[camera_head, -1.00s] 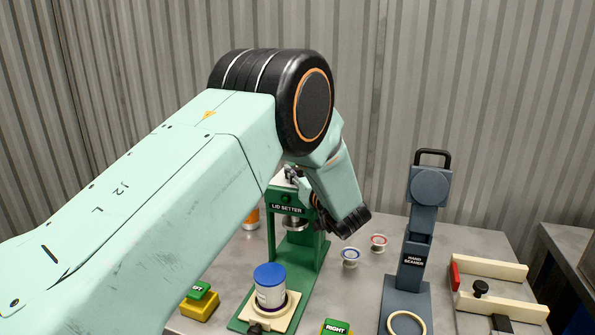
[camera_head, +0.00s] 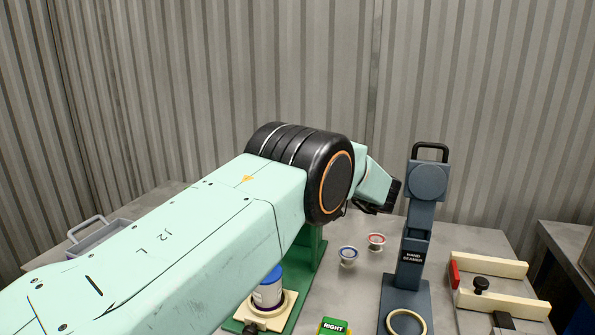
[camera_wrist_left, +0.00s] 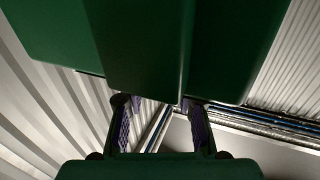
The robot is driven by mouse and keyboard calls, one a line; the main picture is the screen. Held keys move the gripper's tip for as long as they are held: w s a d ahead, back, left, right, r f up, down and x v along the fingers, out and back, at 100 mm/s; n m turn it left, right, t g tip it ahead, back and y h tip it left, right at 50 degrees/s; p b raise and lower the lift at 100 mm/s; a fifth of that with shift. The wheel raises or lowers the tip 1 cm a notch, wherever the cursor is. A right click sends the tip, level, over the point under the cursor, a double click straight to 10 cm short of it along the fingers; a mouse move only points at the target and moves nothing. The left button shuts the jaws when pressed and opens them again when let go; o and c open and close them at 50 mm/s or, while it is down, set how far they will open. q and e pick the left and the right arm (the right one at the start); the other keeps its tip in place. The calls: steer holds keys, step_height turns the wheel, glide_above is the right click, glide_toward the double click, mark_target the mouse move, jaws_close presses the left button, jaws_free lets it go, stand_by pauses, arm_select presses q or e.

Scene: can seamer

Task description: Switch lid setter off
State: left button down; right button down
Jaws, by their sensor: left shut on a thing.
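The green lid setter (camera_head: 308,262) stands behind my left arm in the head view, which hides its upper part, label and any switch. A white can with a blue top (camera_head: 267,289) stands on its front plate, partly covered by my arm. In the left wrist view, a dark green part of the lid setter (camera_wrist_left: 140,50) fills the top. My left gripper (camera_wrist_left: 157,104) has its two fingertips up against this part and is shut on it. The fingertips are hidden in the head view. My right gripper is not in view.
The grey hand seamer (camera_head: 411,240) stands right of the lid setter. A cream fixture (camera_head: 490,266) is at the right. A grey tray (camera_head: 88,235) is left.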

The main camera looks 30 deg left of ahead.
arm_select(q)
steer(key=shift+r, duration=0.35)
steer(key=c, duration=1.4)
jaws_free()
steer(key=o, duration=0.4)
steer(key=shift+f, duration=0.15)
steer(key=shift+o, duration=0.2)
steer(key=shift+f, duration=0.1)
steer(key=shift+d, duration=0.2)
steer(key=s+d, duration=0.1)
steer(key=d, duration=1)
steer(key=shift+s+d, duration=0.2)
steer(key=shift+s, duration=0.15)
